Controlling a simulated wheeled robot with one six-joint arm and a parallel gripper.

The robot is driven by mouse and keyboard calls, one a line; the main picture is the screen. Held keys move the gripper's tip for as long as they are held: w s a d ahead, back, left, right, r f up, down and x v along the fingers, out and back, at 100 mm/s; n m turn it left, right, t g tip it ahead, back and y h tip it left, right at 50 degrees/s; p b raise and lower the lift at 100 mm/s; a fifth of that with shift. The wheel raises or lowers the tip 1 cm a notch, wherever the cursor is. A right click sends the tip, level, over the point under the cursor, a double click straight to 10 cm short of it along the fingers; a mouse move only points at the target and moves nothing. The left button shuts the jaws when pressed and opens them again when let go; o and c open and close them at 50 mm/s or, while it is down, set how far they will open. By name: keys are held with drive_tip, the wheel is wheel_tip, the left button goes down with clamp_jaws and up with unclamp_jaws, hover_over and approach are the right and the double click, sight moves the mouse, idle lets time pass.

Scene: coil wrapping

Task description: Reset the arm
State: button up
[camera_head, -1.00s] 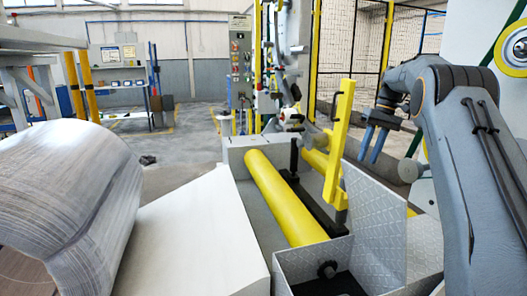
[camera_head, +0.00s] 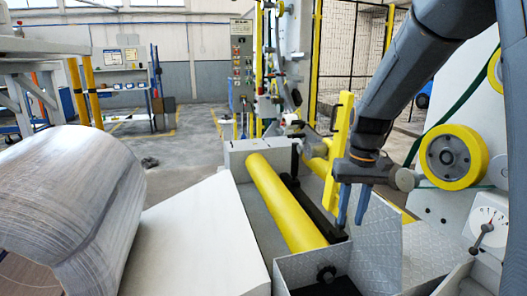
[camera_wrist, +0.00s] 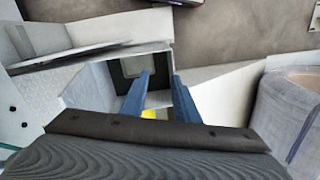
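My gripper (camera_head: 352,220) points down at the right of the yellow roller (camera_head: 283,203), near the yellow upright bar (camera_head: 340,145). Its two blue fingers stand apart with nothing visible between them. The wrist view shows the same open fingers (camera_wrist: 162,75) above a grey box-like bay (camera_wrist: 100,82). My arm comes in from the top right in the head view and covers part of the machine behind it.
A large wrapped coil (camera_head: 70,205) lies at the left beside a white sloped block (camera_head: 200,240). A metal-plate box (camera_head: 375,250) is just below my gripper. A yellow wheel (camera_head: 453,157) and dial gauge (camera_head: 489,223) are at the right. Open floor shows at the back left.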

drive_tip(key=s+a+f+p, duration=0.1)
drive_tip(key=s+f, duration=0.1)
drive_tip(key=s, duration=0.8)
drive_tip(key=s+a+f+p, duration=0.1)
drive_tip(key=s+a, duration=0.1)
drive_tip(key=s, duration=0.8)
drive_tip(key=shift+a+f+h, duration=0.2)
drive_tip(key=shift+f+h, duration=0.1)
drive_tip(key=shift+f, duration=0.05)
drive_tip(key=shift+s, duration=0.1)
